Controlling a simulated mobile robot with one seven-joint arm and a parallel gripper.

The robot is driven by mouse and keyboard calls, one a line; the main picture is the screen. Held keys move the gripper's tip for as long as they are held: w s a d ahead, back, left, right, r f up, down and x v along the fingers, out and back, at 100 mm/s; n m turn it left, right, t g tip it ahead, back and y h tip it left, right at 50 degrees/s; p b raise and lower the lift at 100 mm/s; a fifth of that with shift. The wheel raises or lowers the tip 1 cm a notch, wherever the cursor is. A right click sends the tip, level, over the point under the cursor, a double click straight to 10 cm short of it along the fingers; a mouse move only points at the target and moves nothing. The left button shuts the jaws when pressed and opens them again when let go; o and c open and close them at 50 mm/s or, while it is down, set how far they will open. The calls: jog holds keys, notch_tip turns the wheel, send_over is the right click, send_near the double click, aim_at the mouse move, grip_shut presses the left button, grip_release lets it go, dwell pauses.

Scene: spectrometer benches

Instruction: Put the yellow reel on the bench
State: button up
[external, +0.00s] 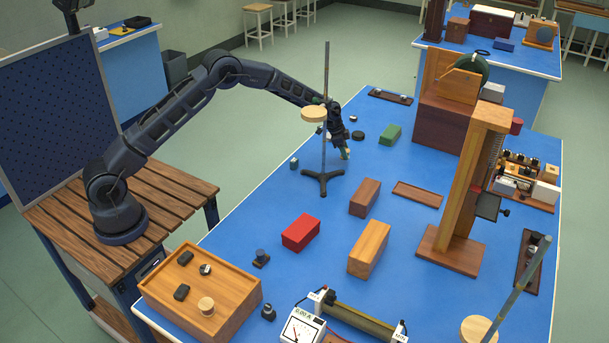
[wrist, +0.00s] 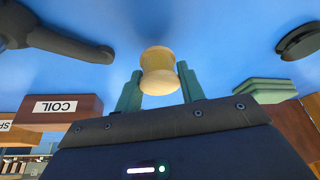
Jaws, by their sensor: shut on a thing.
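The yellow reel (wrist: 158,70) is a pale yellow spool with wider ends, seen in the wrist view between the green fingertips of my gripper (wrist: 158,85). My gripper is shut on it. In the external view my gripper (external: 345,152) points down low over the far-left part of the blue bench (external: 322,268), just behind a rod stand. The reel cannot be made out there. Blue bench top fills the wrist view around the reel. I cannot tell whether the reel touches the bench.
A rod stand (external: 322,182) with a round wooden disc (external: 314,114) stands close to my gripper. A green block (external: 390,134) and small dark discs lie beyond. A brown block (external: 365,197), red block (external: 301,232) and wooden block (external: 369,248) stand nearer, with bare bench between.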

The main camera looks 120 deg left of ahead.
jog(key=shift+w+f, duration=0.3)
jog(key=shift+f, duration=1.25)
jog(key=shift+f, duration=0.15)
jog(key=o, duration=1)
jog(key=shift+c, duration=0.2)
jog(key=v, duration=1.2)
jog(key=shift+r, duration=0.2)
